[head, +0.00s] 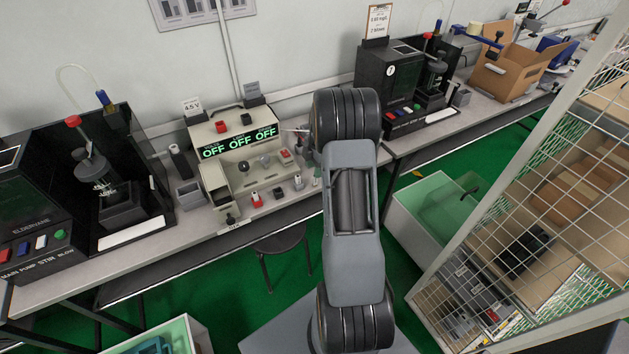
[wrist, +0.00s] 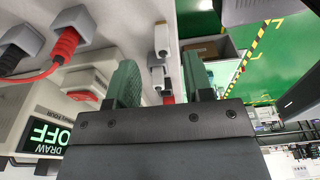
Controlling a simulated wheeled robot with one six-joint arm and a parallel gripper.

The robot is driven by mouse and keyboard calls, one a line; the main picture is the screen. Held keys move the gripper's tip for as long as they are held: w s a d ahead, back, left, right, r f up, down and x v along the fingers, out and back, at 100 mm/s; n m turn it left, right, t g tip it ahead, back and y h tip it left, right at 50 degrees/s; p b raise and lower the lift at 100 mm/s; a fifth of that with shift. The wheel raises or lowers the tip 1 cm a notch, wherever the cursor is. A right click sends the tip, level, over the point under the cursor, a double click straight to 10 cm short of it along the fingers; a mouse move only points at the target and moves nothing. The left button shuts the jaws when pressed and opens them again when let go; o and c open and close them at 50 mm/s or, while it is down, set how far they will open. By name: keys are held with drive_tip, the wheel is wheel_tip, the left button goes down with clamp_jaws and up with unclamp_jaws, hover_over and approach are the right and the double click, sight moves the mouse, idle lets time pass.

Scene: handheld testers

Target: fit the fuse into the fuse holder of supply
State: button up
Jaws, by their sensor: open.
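The supply (head: 238,133) is a beige unit on the bench with three green displays reading OFF. In the wrist view part of it shows at the lower left, with a display (wrist: 46,136) reading DRAW and OFF. I cannot make out for sure which small part is the fuse or the fuse holder. My gripper (wrist: 160,82) is open, its two green fingers apart. Small white-and-grey parts (wrist: 162,40) show beyond and between the fingertips; I see no contact with them. In the head view my arm hides the gripper.
Small red, black and white parts sit along the bench (head: 190,238) before the supply. Black machines stand left (head: 105,165) and right (head: 390,80). A wire cage (head: 540,190) stands right.

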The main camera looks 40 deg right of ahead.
drive_tip(key=shift+s+a+f, duration=0.1)
drive_tip(key=shift+a+f, duration=0.05)
drive_tip(key=shift+f, duration=1)
drive_tip(key=shift+a+f, duration=0.15)
drive_tip(key=shift+f, duration=1)
clamp_jaws()
